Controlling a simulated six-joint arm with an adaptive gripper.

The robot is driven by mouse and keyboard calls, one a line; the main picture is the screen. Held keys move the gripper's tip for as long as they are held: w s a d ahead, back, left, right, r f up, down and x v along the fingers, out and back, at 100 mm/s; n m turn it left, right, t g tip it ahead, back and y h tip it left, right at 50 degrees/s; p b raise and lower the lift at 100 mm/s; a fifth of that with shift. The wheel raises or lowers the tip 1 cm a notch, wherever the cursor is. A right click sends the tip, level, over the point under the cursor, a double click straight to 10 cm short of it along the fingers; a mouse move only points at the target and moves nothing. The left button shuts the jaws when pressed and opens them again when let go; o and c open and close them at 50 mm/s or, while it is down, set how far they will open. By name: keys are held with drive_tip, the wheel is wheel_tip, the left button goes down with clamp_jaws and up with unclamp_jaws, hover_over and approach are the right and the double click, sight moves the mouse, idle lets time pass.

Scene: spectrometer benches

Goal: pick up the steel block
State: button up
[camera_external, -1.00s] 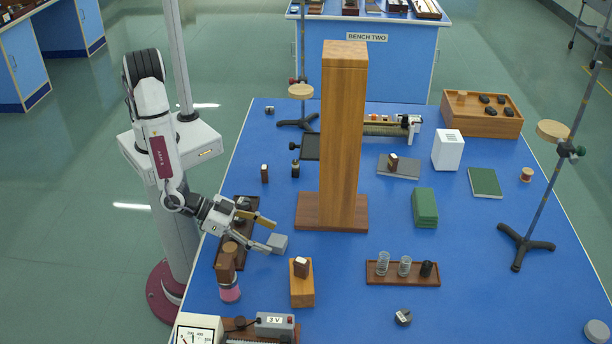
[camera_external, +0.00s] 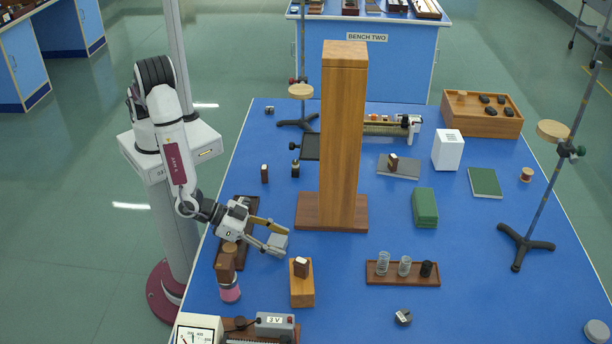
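The steel block is a small grey cube (camera_external: 278,242) on the blue bench top, left of the tall wooden column's base. My gripper (camera_external: 274,237) is open and low over the bench, pointing right. Its two fingers reach to the block, one on the far side and one on the near side. The block sits between or right at the fingertips; I cannot tell whether either finger touches it.
The tall wooden column (camera_external: 344,140) stands close on the right. A wooden block with a small dark piece (camera_external: 301,284) is just in front. A brown cylinder on a pink base (camera_external: 229,272) and a dark tray (camera_external: 241,260) lie near my wrist. Bench to the right is partly clear.

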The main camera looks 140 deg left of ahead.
sight(277, 240)
drive_tip(key=c, duration=0.9)
drive_tip(key=shift+r, duration=0.1)
drive_tip(key=shift+r, duration=4.9)
